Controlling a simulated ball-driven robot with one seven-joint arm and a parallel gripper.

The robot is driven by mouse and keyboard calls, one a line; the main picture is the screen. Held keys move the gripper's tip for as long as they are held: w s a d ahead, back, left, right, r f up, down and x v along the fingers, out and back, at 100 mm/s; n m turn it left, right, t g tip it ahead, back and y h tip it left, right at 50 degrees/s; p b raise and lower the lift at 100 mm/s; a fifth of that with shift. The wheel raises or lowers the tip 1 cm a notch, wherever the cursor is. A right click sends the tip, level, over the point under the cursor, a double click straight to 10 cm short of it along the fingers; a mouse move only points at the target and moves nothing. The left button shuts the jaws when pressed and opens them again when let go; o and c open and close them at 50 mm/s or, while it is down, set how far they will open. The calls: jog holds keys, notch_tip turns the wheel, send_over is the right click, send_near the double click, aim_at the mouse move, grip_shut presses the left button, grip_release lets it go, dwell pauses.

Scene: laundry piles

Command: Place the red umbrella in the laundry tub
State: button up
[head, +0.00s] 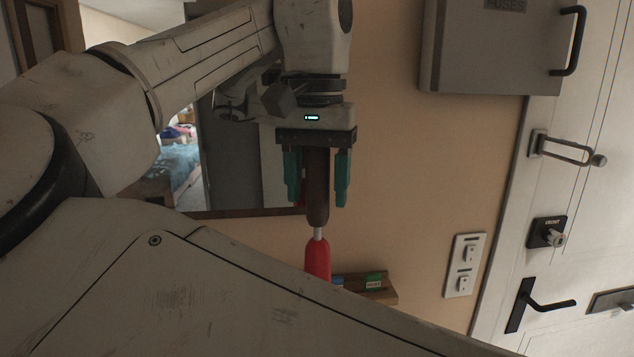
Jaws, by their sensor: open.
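The red umbrella (317,258) is upright in the middle of the head view. Its dark brown handle is at the top, with a short pale shaft and the red canopy below. The canopy's lower part is hidden behind my own body. My gripper (317,197) points down with its green fingers open on either side of the handle. A gap shows between the handle and each finger. I cannot tell what holds the umbrella up. No laundry tub is in view.
A small wooden rack (380,291) with green labels is on the wall beside the canopy. A switch plate (464,265), a grey fuse box (490,45) and a white door (590,210) are to the right. A mirror or opening at left shows a bed (180,168).

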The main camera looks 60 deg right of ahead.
notch_tip(320, 180, up, 12)
jog(key=shift+f, duration=0.25)
jog(key=shift+o, duration=0.3)
jog(key=shift+r, duration=0.35)
